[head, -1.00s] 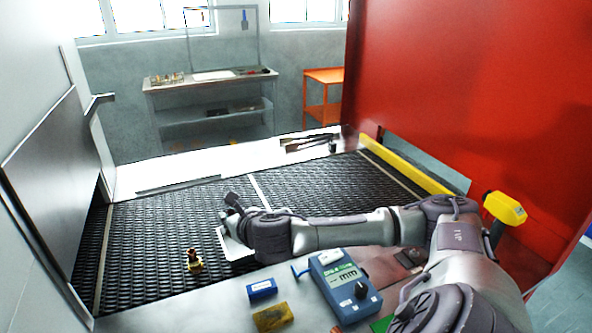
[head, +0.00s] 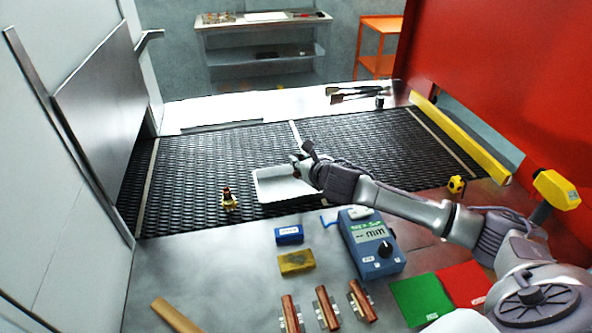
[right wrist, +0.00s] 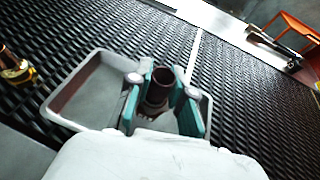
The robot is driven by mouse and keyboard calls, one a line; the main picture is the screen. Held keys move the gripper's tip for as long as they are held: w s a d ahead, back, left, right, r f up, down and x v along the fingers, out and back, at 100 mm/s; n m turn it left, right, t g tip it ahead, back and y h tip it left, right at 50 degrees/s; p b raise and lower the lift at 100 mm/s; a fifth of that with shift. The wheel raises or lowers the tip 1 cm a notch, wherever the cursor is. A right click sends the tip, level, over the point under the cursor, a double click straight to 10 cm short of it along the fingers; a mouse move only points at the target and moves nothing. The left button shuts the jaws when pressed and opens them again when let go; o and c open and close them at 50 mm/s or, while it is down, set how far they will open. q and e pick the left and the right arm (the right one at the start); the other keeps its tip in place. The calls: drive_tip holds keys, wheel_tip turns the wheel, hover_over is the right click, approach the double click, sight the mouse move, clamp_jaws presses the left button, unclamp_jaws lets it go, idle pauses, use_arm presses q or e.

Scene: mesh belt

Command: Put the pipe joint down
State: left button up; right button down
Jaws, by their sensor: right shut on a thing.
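My right gripper (head: 302,164) is over the grey tray (head: 270,190) on the black mesh belt. In the right wrist view its two teal fingers (right wrist: 163,86) are closed on a dark brown, hollow pipe joint (right wrist: 157,95), held upright with its open end showing. The tray (right wrist: 84,90) is behind and below it there; whether the joint touches the tray floor I cannot tell. In the head view the held joint is hidden by the gripper. A second brass and copper joint (head: 229,200) stands on the belt left of the tray. My left gripper is out of view.
In front of the belt lie a blue box (head: 289,235), a yellow block (head: 296,263), a blue meter (head: 371,245), several copper pipes (head: 327,308), and green (head: 420,299) and red (head: 464,283) mats. A yellow rail (head: 460,140) borders the right. The belt's left part is clear.

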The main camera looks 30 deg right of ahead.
sight(299, 175)
drive_tip(key=shift+w+a+f, duration=0.4)
drive_tip(key=shift+w+f, duration=0.05)
drive_tip(key=shift+w, duration=0.25)
wheel_tip(299, 175, down, 3)
drive_tip(key=shift+f, duration=0.55)
drive_tip(key=c, duration=1)
unclamp_jaws()
drive_tip(key=shift+f, duration=0.15)
drive_tip(key=shift+c, duration=0.2)
drive_tip(key=shift+r, duration=0.2)
drive_tip(key=b+v, duration=0.1)
drive_tip(key=v, duration=1.1)
